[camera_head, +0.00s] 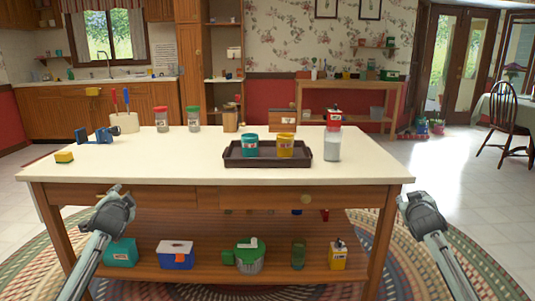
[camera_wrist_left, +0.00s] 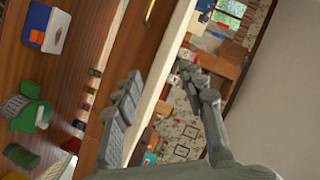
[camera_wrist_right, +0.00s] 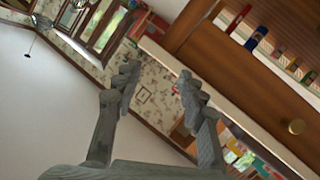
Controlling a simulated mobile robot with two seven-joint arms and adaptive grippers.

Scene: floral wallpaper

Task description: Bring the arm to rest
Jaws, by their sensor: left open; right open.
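My left gripper (camera_head: 117,200) hangs in front of the table's left front side in the head view. In the left wrist view its two fingers (camera_wrist_left: 165,95) are spread with nothing between them. My right gripper (camera_head: 412,203) is beyond the table's right front corner in the head view. In the right wrist view its fingers (camera_wrist_right: 155,82) are apart and empty. Both grippers are apart from every object on the table.
A white-topped table (camera_head: 200,163) stands before me. It bears a dark tray (camera_head: 268,163) with a teal can (camera_head: 250,145) and a yellow can (camera_head: 286,146), jars and a blue tool (camera_head: 97,136). Its lower shelf (camera_head: 215,272) holds several containers.

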